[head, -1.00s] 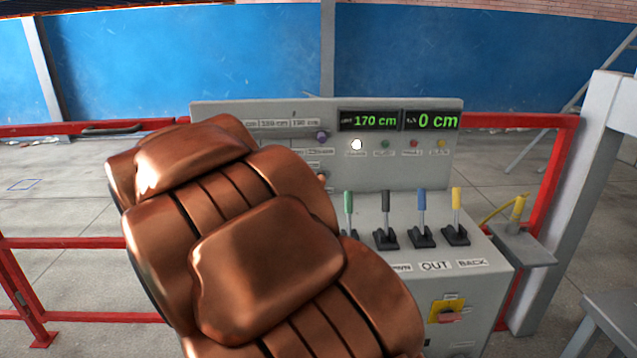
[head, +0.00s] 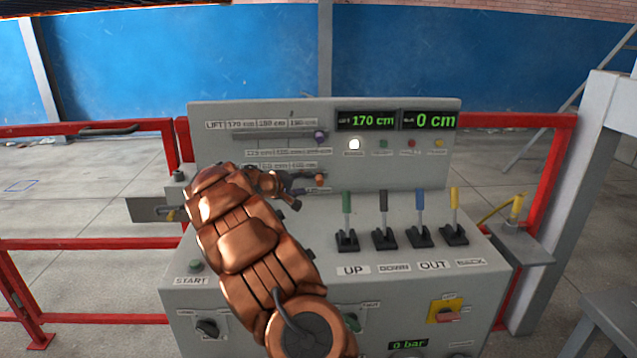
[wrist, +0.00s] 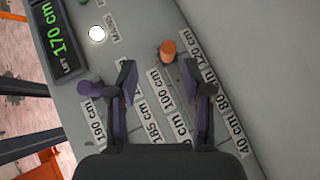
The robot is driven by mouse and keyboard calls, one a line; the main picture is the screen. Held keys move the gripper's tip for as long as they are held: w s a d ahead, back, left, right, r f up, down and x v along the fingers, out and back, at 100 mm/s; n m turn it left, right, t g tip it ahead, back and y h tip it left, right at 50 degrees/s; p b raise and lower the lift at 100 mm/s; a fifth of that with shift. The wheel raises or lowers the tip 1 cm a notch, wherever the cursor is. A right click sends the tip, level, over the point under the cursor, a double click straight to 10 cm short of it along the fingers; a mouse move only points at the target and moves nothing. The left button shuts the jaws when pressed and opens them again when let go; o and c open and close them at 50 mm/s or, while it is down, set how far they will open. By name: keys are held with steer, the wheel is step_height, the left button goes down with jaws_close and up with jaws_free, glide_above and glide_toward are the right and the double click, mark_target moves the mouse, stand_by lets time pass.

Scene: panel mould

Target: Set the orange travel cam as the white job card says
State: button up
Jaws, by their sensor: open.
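The orange travel cam (head: 320,180) is a small knob at the right end of the lower scale on the upright panel. In the wrist view the orange cam (wrist: 168,50) lies just beyond the fingertips, near the 120 cm and 100 cm labels. My gripper (head: 287,184) is at the panel just left of the cam. In the wrist view my gripper (wrist: 167,80) is open, its dark fingers apart and nothing between them. My arm and gripper hide part of the lower scale. I cannot make out a white job card in either view.
A purple cam (head: 320,137) sits on the LIFT scale above; it is beside the left finger in the wrist view (wrist: 88,89). Displays read 170 cm and 0 cm. Several levers (head: 385,222) stand on the desk to the right. Red rails (head: 90,243) run beside the console.

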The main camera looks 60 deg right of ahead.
mark_target(317, 182)
steer(key=shift+t+h, duration=0.4)
steer(key=d, duration=0.1)
steer(key=w+d+f, duration=0.1)
steer(key=d, duration=0.1)
steer(key=w+d+f, duration=0.1)
steer(key=shift+w+d+f+p, duration=0.1)
steer(key=shift+w+d+p, duration=0.05)
steer(key=shift+d+p, duration=0.2)
steer(key=shift+p+x, duration=1.1)
steer(key=shift+x, duration=2.2)
steer(key=shift+c, duration=0.4)
jaws_close()
